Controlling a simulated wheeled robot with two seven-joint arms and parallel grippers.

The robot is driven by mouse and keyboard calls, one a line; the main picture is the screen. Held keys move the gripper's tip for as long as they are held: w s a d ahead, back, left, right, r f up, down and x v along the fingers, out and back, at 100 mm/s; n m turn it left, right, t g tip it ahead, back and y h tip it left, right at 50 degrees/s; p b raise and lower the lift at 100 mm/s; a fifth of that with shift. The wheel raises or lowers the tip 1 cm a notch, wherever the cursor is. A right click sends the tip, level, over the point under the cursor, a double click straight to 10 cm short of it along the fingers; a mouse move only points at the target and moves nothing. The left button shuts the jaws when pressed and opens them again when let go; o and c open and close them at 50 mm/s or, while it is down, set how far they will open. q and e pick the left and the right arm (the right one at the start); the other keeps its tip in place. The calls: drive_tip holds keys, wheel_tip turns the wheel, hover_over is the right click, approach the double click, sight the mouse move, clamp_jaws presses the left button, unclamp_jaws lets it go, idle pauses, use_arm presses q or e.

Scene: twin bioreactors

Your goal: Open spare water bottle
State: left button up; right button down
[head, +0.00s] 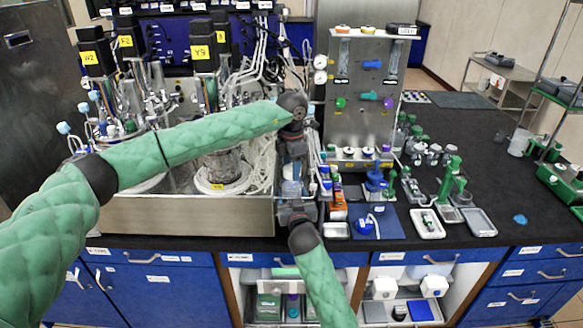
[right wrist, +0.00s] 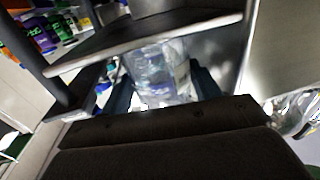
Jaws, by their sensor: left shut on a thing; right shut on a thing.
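The spare water bottle, clear and translucent (head: 291,188), is upright between my two grippers, just right of the steel tray. In the right wrist view the clear bottle (right wrist: 160,75) stands between the dark fingers of my right gripper (right wrist: 163,88), which is shut on its body. In the head view my right gripper (head: 296,207) comes up from below. My left gripper (head: 292,165) points down from above and is shut at the bottle's top. The cap is hidden by the left gripper, so I cannot tell whether it is loose.
The steel tray (head: 190,217) with the bioreactors stands close on the left. A rack of small bottles (head: 337,205) and a blue mat (head: 372,224) lie close on the right. A steel panel (head: 365,90) rises behind.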

use_arm(q)
drive_tip(key=shift+r, duration=0.75)
drive_tip(key=shift+r, duration=0.35)
drive_tip(key=shift+r, duration=0.1)
idle(0.4)
drive_tip(key=shift+r, duration=1.95)
use_arm(e)
drive_tip(key=shift+c, duration=1.9)
unclamp_jaws()
use_arm(q)
drive_tip(key=shift+d, duration=0.1)
use_arm(e)
drive_tip(key=shift+o, duration=0.5)
use_arm(q)
drive_tip(key=shift+f, duration=0.1)
use_arm(e)
drive_tip(key=shift+s, duration=0.1)
